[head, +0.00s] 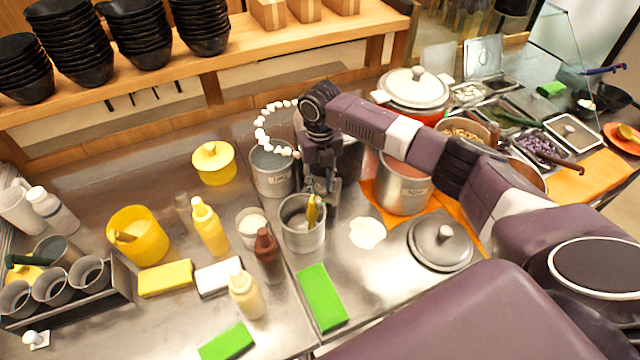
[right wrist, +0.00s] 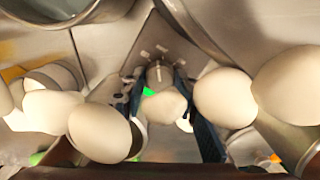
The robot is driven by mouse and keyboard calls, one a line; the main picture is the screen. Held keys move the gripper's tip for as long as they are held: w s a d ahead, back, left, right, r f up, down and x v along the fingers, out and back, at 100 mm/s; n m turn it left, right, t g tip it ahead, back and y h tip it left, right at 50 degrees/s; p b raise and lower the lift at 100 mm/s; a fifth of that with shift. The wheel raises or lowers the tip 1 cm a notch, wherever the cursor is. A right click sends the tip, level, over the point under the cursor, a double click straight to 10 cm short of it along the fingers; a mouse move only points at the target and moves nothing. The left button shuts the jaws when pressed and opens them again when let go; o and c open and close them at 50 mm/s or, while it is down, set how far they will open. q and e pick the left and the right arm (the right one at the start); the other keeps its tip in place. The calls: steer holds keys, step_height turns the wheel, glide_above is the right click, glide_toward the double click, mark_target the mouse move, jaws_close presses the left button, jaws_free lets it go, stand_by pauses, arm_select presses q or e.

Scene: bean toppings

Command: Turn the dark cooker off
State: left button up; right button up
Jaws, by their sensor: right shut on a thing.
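A small knob (right wrist: 159,70) with tick marks around it sits on a grey metal panel in the right wrist view. My right gripper (right wrist: 158,88) has its two dark fingers on either side of the knob and is shut on it. In the head view my right gripper (head: 322,188) points down just behind a metal pot (head: 302,238), and the knob is hidden there. My left gripper is not in view.
A string of white bulbs (head: 262,135) hangs beside my right wrist, and white bulbs (right wrist: 98,132) block much of the wrist view. A lidded red pot (head: 415,92), a large metal pot (head: 404,190) and bottles (head: 209,230) stand around. The front counter is partly clear.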

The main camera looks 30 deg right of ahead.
mark_target(320, 187)
steer(key=n, duration=0.2)
steer(key=shift+w+n+b, duration=0.1)
steer(key=shift+n+b, duration=0.25)
steer(key=shift+n, duration=0.05)
steer(key=shift+r+n+b, duration=0.1)
steer(key=shift+n+b, duration=0.7)
steer(key=shift+n, duration=0.6)
steer(key=shift+o, duration=0.2)
steer(key=shift+c, duration=0.2)
steer(key=o, duration=1.2)
steer(key=shift+c, duration=0.2)
step_height(320, 187, up, 12)
